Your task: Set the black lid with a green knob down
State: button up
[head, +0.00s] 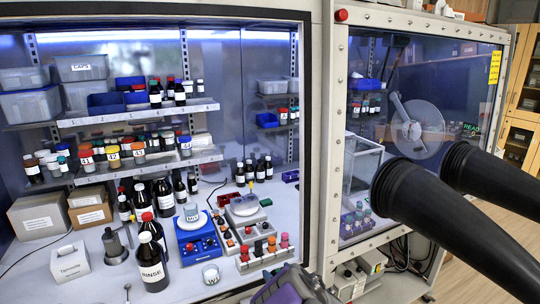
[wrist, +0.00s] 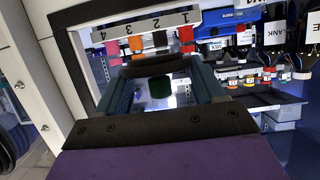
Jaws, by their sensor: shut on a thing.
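My gripper (wrist: 160,92) fills the lower middle of the wrist view, with a purple body and dark teal fingers. The black part of the lid cannot be told apart from the dark fingers. In the head view only the purple-grey top of my gripper shows at the bottom edge, in front of the cabinet opening; its fingertips and the lid are hidden there.
A rack of colour-capped vials (head: 265,252) stands at the bench front, near my gripper. Behind are a blue device (head: 198,246) with a white vessel, and a balance (head: 246,222). A rinse bottle (head: 152,265) and small beaker (head: 211,273) stand left. Black gloves (head: 450,225) jut out right.

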jog(key=d+r+m+h, duration=0.1)
jog(key=d, duration=0.3)
jog(key=d+r+m+t+h, duration=0.1)
jog(key=d+m+h, duration=0.1)
jog(key=d, duration=0.1)
jog(key=s+d+r+m+h, duration=0.1)
jog(key=d+m+h, duration=0.1)
jog(key=d, duration=0.2)
jog(key=shift+d, duration=0.3)
jog(key=shift+a, duration=0.1)
